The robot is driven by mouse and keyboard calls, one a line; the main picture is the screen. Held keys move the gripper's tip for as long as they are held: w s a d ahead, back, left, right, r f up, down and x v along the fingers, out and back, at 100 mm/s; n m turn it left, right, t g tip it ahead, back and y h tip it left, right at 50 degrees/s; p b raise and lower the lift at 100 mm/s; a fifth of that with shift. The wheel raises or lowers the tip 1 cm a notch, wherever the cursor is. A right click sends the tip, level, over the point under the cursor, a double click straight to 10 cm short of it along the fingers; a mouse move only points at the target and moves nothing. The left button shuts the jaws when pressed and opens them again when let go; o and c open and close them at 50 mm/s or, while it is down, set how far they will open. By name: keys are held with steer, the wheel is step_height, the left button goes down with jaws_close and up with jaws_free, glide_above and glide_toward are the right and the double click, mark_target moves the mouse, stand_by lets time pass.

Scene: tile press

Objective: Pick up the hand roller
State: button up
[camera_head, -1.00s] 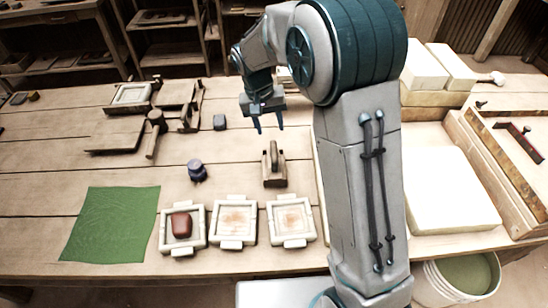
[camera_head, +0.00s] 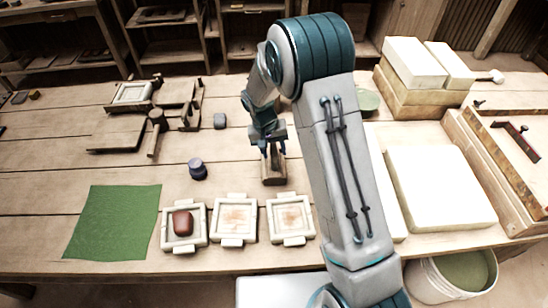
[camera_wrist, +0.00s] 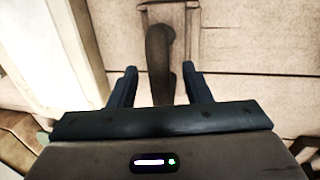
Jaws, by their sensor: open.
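The wooden tool under my gripper, which I take for the hand roller (camera_head: 273,181), rests on the table behind the right-hand tile frame. It has a brown wooden base and a dark handle. In the wrist view its handle (camera_wrist: 160,45) runs up the picture from between the fingers, with the pale wooden base behind it. My gripper (camera_head: 272,148) is open and over the tool in the head view. In the wrist view my gripper (camera_wrist: 160,69) has one finger on each side of the handle, with a visible gap to each. My gripper hides the tool's upper part in the head view.
Three white tile frames (camera_head: 234,242) stand in front, the left one holding a reddish-brown lump (camera_head: 183,222). A green cloth (camera_head: 112,222) lies left, a dark purple knob-like piece (camera_head: 197,169) nearby. A large white slab (camera_head: 440,188) lies right. The table left of the tool is mostly clear.

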steer(key=shift+d+f, duration=0.25)
steer(key=shift+f, duration=0.9)
jaws_close()
steer(key=shift+r, duration=0.2)
steer(key=shift+w+r, duration=0.1)
steer(key=shift+r, duration=0.4)
step_height(320, 180, up, 3)
steer(key=shift+b, duration=0.4)
steer(key=s+d+r+b, duration=0.1)
steer(key=s+d+r, duration=0.5)
steer(key=d, duration=0.3)
steer(key=shift+s+r+b, duration=0.3)
steer(key=shift+s+r, duration=0.05)
steer(key=shift+s, duration=0.35)
steer(key=shift+d, duration=0.1)
